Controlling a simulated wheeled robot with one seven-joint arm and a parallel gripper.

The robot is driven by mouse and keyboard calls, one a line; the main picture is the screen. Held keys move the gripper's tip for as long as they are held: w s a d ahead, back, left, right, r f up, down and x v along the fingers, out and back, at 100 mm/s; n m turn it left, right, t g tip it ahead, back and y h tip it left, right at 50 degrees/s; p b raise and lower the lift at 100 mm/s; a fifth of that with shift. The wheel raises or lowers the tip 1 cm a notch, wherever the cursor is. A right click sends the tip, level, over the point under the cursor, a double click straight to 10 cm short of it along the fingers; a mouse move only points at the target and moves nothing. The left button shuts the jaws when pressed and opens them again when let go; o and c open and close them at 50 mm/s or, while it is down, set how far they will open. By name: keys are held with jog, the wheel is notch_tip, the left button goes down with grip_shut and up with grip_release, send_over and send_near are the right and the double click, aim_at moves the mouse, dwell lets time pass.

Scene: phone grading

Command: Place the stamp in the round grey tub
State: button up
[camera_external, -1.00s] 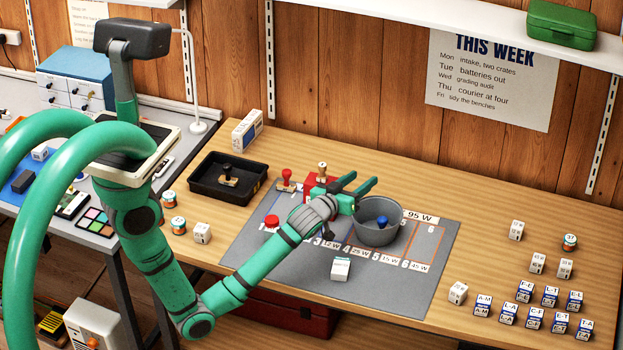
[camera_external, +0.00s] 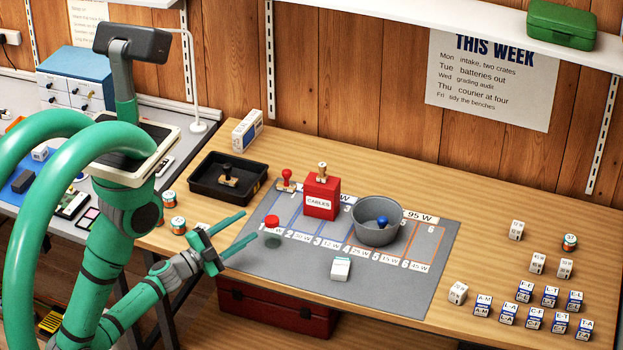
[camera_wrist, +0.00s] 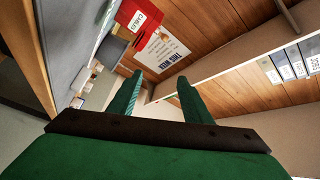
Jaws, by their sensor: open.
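The round grey tub (camera_external: 366,236) stands on the grey mat, with a blue-topped stamp (camera_external: 382,222) inside it. Other stamps are in view: a red-handled one (camera_external: 286,177) at the mat's back left, a pale-handled one (camera_external: 322,171) on top of the red CABLES box (camera_external: 321,204), and a dark one (camera_external: 229,173) in the black tray. I cannot tell which one the task names. My gripper (camera_external: 250,225) is open and empty, over the mat's left edge, well left of the tub. Its fingers (camera_wrist: 160,80) also show in the wrist view, with nothing between them.
A red round-topped object (camera_external: 272,221) is close to the fingertips, on the mat's left. The black tray (camera_external: 205,189) is behind. Several small labelled blocks stand at right; the table between is clear.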

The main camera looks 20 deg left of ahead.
jog(key=s+a+f+n+y, duration=0.1)
jog(key=s+a+n+y, duration=0.2)
jog(key=s+n, duration=0.3)
jog(key=s+a+f+n+g+y, duration=0.1)
jog(key=s+a+n+y, duration=0.1)
jog(key=s+n+y, duration=0.2)
jog(key=s+a+f+n+y, duration=0.2)
jog(key=s+a+n+y, duration=0.1)
jog(key=s+n, duration=0.4)
jog(key=shift+s+a+n+g+y, duration=0.3)
jog(key=shift+s+a+n, duration=0.05)
jog(key=shift+n, duration=0.35)
